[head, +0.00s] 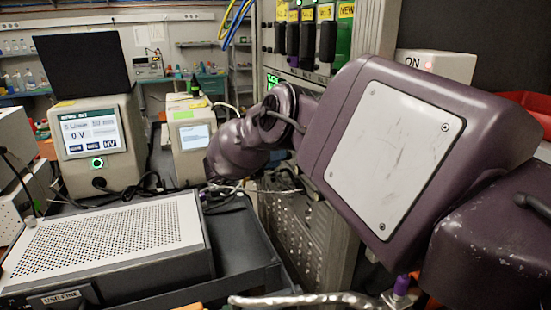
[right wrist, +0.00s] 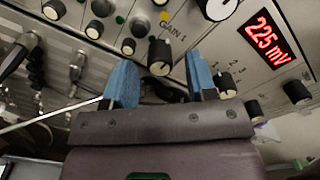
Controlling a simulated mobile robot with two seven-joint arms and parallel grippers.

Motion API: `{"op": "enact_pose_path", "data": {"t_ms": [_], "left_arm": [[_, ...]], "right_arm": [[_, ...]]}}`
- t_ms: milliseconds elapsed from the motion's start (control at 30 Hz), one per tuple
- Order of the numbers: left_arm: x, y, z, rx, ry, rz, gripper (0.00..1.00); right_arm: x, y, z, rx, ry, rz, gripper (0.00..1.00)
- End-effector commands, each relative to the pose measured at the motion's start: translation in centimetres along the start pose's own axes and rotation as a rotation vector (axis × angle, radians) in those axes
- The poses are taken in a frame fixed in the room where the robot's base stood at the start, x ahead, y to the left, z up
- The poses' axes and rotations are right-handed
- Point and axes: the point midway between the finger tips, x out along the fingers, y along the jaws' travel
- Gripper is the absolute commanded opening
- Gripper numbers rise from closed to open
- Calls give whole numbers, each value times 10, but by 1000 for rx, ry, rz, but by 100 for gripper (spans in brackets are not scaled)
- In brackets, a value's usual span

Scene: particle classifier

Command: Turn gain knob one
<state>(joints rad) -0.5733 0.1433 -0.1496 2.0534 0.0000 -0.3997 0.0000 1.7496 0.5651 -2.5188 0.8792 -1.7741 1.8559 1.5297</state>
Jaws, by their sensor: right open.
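In the right wrist view, a black knob with a pale cap (right wrist: 160,57) sits on a light panel beside the printed label "GAIN 1". My right gripper (right wrist: 161,82) has two blue fingers spread apart, with nothing held between them. The knob shows beyond and between the fingertips, apart from both. In the head view, my purple right arm reaches toward the instrument rack, and its bulk hides the gain knob. My left gripper is in neither view.
More knobs surround it, including one beside the right finger (right wrist: 225,83) and a large one above (right wrist: 221,8). A red display (right wrist: 268,38) reads 225 mV. Cables and plugs (right wrist: 77,72) crowd the left. A perforated metal box (head: 110,238) stands at the head view's lower left.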

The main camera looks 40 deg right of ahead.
Motion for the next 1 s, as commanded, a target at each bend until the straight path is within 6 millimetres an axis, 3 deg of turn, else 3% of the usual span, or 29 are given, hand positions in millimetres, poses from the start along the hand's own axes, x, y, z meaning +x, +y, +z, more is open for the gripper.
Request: {"op": "enact_pose_path", "data": {"t_ms": [267,600,1000], "left_arm": [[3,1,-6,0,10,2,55],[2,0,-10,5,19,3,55],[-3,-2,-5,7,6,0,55]], "right_arm": [[1,0,0,0,-1,0,52],[1,0,0,0,-1,0,3],[1,-1,1,-76,-1,1,2]]}}
